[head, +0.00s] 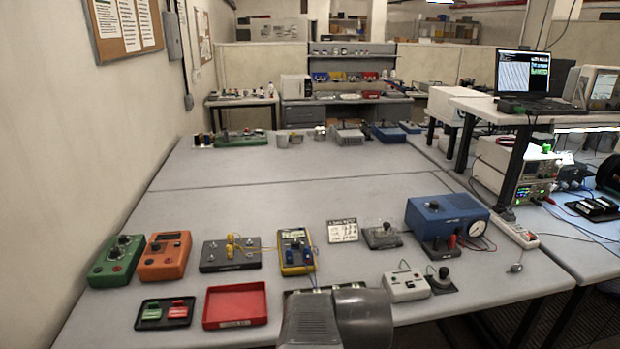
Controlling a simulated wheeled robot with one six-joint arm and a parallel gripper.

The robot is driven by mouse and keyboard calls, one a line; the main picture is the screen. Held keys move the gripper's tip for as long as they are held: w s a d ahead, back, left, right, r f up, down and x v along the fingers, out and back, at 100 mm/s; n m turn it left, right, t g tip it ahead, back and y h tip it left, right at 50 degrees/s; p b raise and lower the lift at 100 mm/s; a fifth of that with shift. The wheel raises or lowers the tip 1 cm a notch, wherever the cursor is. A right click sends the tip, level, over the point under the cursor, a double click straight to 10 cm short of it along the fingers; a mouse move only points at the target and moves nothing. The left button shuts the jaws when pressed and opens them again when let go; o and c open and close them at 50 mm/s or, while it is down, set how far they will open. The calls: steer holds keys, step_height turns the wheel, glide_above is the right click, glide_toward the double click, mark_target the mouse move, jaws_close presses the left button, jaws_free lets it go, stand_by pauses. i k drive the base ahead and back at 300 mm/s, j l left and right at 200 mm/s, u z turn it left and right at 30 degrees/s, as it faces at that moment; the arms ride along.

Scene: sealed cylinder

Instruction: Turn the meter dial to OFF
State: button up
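A yellow-edged meter (297,252) lies face up on the grey table, near the middle of its front part. A pale display shows at its top, with dark controls and blue parts below. The dial's setting and the OFF mark are too small to read. Blue and yellow leads run near it. A grey part of my own arm is at the bottom centre, in front of the meter and apart from it in the picture. My gripper's fingers do not show.
Left of the meter are a dark terminal box (230,256), an orange box (165,256) and a green box (117,261). A red tray (235,306) is in front. A blue gauge box (446,220) stands right, past a small card (342,231).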

mark_target(296, 243)
steer(key=i+l+u, duration=0.15)
steer(key=i+u, duration=0.3)
steer(key=i+l+u, duration=0.2)
steer(key=u, duration=0.2)
